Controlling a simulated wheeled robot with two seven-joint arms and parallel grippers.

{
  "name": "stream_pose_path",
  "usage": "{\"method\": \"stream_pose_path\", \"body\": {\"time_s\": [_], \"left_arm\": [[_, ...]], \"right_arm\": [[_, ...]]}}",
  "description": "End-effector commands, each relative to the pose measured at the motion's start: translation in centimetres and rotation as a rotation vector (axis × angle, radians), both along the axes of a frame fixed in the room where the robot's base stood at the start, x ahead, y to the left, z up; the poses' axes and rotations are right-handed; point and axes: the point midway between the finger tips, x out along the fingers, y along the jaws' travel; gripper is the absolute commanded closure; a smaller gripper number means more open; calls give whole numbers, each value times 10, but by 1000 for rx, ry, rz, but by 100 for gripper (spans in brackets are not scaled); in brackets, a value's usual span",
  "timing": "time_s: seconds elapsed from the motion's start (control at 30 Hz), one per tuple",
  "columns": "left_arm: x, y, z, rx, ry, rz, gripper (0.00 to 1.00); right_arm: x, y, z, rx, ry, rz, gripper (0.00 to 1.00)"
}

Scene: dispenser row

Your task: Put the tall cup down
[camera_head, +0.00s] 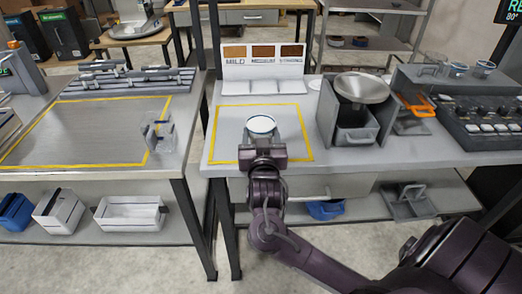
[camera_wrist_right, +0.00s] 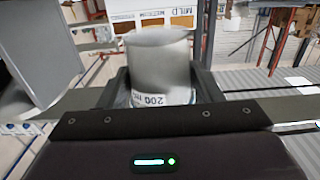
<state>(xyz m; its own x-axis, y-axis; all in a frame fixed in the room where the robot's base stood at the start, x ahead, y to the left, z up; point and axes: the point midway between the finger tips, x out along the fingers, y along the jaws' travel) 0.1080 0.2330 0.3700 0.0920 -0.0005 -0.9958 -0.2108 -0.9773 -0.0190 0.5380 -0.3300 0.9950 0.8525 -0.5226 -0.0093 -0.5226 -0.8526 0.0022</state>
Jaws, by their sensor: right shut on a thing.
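A pale cup (camera_head: 261,125) with a white rim stands upright at the yellow-outlined area (camera_head: 226,153) of the middle bench. In the right wrist view the cup (camera_wrist_right: 158,62) is grey-white with a "200 ml" label that reads upside down. My right gripper (camera_head: 263,150) is shut on the cup, with a finger on each side; it also shows in the right wrist view (camera_wrist_right: 160,92). The gripper hides the cup's lower part, so I cannot tell whether its base touches the bench. My left gripper is not in view.
A metal bowl (camera_head: 360,88) sits on a grey stand to the right. A clear container (camera_head: 158,132) stands on the left bench. The outlined area is otherwise clear around the cup.

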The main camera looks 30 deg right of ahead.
Motion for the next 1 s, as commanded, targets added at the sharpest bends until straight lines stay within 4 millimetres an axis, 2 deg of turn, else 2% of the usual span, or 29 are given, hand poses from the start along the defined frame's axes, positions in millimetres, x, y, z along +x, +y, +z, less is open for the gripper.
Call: {"method": "stream_pose_path", "body": {"time_s": [0.13,0.3,0.4,0.8,0.83,1.0], "left_arm": [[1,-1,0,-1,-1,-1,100],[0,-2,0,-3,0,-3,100],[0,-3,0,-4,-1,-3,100],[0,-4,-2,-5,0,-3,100],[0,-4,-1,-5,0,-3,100],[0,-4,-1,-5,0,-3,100]], "right_arm": [[0,0,-11,-2,-1,0,74],[0,0,-37,-3,1,0,74],[0,0,-46,-2,-1,1,74],[0,0,-52,0,-2,0,74],[0,0,-52,1,-1,0,38],[0,0,-52,-1,-1,1,19]]}}
